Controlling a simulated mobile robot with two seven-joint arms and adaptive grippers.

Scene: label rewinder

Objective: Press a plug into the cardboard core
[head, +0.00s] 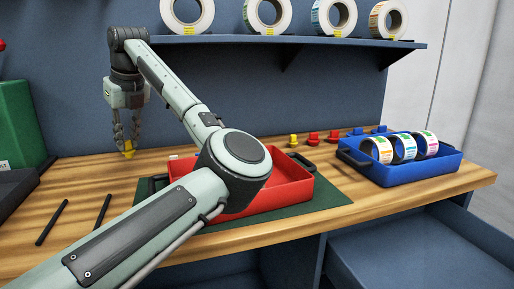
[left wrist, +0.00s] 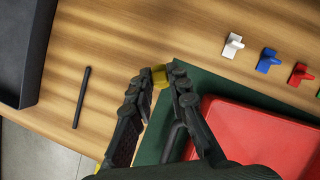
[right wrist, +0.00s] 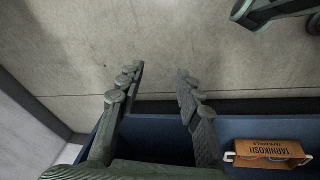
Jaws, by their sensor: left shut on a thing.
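My left gripper (head: 126,142) points down over the left part of the bench, shut on a small yellow plug (head: 129,153). The plug also shows between the fingertips in the left wrist view (left wrist: 159,77). Another yellow plug (head: 292,140), red plugs (head: 313,138) and blue plugs (head: 380,129) stand along the back of the bench. Label rolls with round cores stand on the shelf (head: 335,17) and in the blue crate (head: 404,147). I cannot tell which core is meant. My right gripper (right wrist: 158,72) is open and empty, seen only in the right wrist view.
A red tray (head: 290,190) on a green mat (head: 325,207) is partly hidden by my left arm. Two black pens (head: 52,222) lie at front left. White (left wrist: 232,45) and blue (left wrist: 268,60) pieces lie behind the tray. A labelled box (right wrist: 268,153) sits in a blue drawer.

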